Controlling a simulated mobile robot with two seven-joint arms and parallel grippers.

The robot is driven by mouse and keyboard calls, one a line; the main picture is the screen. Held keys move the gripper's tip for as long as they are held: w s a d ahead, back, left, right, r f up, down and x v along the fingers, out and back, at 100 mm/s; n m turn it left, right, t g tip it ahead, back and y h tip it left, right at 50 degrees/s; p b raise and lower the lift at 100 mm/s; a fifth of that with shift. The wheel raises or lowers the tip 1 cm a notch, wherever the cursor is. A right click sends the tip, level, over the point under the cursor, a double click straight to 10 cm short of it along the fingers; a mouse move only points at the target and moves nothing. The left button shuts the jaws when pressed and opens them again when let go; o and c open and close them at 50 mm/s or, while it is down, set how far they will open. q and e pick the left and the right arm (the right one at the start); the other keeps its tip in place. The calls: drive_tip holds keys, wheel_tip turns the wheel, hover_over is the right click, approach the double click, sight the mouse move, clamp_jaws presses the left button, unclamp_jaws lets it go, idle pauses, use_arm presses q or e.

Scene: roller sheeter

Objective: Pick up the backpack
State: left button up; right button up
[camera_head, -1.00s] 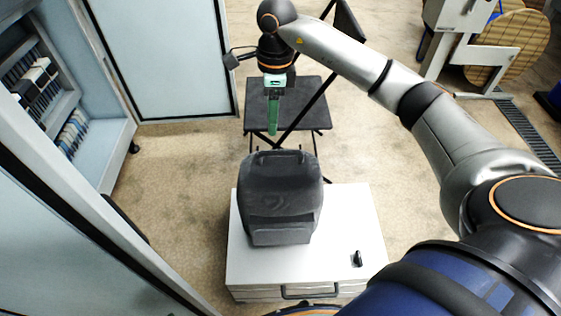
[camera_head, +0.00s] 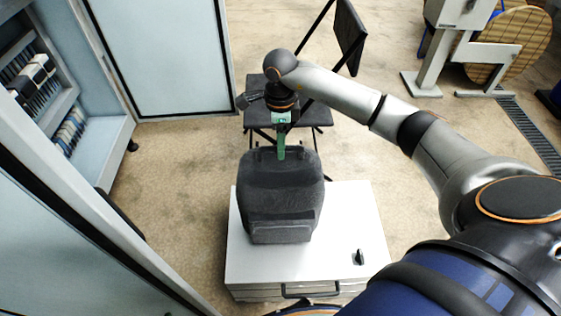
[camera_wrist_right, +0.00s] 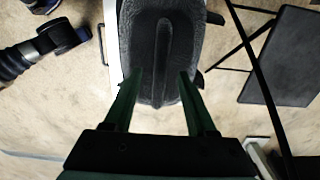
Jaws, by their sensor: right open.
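The dark grey backpack (camera_head: 280,195) stands on a white cabinet (camera_head: 345,225), its top towards the far side. My right gripper (camera_head: 281,155), with green fingers, points down at the backpack's top edge in the head view. In the right wrist view the open fingers (camera_wrist_right: 160,82) are spread on either side of the end of a ridge on the backpack (camera_wrist_right: 160,45). I cannot tell whether the fingers touch it. Nothing is held. My left gripper is not in view.
A black folding chair (camera_head: 310,112) stands right behind the cabinet, close to my right gripper. A light-blue cabinet with shelves (camera_head: 60,100) is at left.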

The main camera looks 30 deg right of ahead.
drive_tip(key=shift+f, duration=0.2)
clamp_jaws()
idle(0.3)
idle(0.9)
drive_tip(key=shift+w+r, duration=0.1)
drive_tip(key=shift+r, duration=0.1)
